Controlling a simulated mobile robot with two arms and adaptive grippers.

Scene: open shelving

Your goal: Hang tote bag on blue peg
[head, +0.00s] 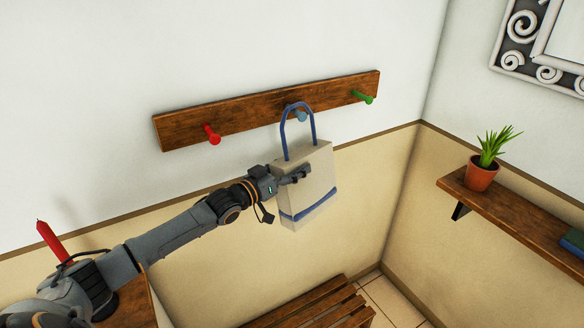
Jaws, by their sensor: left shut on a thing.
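The beige tote bag (311,163) has a blue stripe near its bottom and a blue handle (283,135) standing up in a loop. It hangs upright in front of the wall, below the wooden peg rail (250,113). The blue peg (301,116) is at the middle of the rail and shows inside the handle loop, just under its top. I cannot tell whether the handle rests on the peg. My left gripper (302,173) is shut on the bag's left side. My right gripper is not in view.
A red peg (212,135) is left on the rail and a green peg (365,97) right. A slatted bench (320,303) stands below. A wall shelf (520,218) with a potted plant (482,174) is at right. A red candle (50,240) stands at lower left.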

